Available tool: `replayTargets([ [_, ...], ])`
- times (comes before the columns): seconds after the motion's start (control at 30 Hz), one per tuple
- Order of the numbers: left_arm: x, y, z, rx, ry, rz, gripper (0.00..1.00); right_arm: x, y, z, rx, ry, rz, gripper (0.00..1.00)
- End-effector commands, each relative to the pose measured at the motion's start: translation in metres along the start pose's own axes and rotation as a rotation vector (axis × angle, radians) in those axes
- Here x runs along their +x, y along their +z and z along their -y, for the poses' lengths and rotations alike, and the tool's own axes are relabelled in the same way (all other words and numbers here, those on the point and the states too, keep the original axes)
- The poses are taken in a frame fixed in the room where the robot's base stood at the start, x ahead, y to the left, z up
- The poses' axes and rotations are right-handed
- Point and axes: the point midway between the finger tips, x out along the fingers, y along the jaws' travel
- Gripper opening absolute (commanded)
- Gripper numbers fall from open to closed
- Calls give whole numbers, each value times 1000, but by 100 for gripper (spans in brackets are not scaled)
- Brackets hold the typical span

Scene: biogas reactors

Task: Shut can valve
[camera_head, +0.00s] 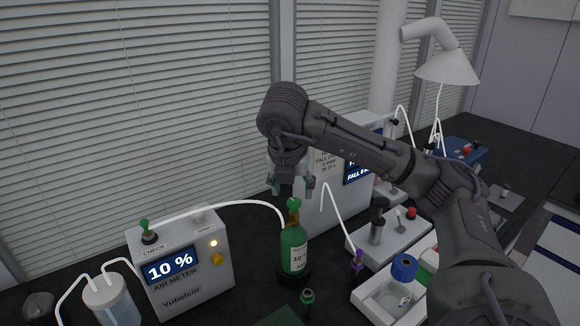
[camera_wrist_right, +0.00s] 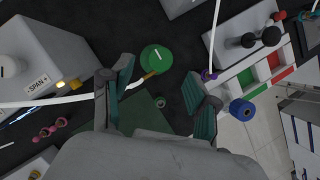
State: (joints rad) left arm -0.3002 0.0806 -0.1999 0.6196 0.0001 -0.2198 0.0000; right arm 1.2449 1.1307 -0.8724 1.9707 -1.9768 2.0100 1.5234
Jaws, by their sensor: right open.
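The green can (camera_head: 293,252) with a white label stands upright on the dark bench. Its green valve knob (camera_head: 294,204) is on top, with a white tube leading left to the air meter (camera_head: 182,268), which reads 10 %. My right gripper (camera_head: 291,188) points down just above and behind the knob, open and empty. In the right wrist view the round green top (camera_wrist_right: 156,58) and a yellow lever-like part (camera_wrist_right: 150,76) lie beyond the open fingertips (camera_wrist_right: 160,84), not between the pads. Whether the valve is open cannot be told. My left gripper is not in view.
A white box with a blue display (camera_head: 362,168) stands behind my right arm.

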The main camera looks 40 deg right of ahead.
Motion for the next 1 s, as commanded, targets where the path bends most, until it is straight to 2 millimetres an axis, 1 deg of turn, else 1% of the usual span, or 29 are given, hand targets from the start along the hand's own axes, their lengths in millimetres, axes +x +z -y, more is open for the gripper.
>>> replayTargets([
  [0.03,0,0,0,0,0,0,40,-8,2,0,1,3,5,60],
  [0.3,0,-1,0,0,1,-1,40,-39,1,0,2,3,4,60],
  [0.6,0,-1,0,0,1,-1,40,-68,0,0,1,1,1,60],
  [0.8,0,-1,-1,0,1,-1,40,-75,0,1,2,-2,-1,60],
  [1.0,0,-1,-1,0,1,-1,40,-76,0,1,2,-2,-2,60],
])
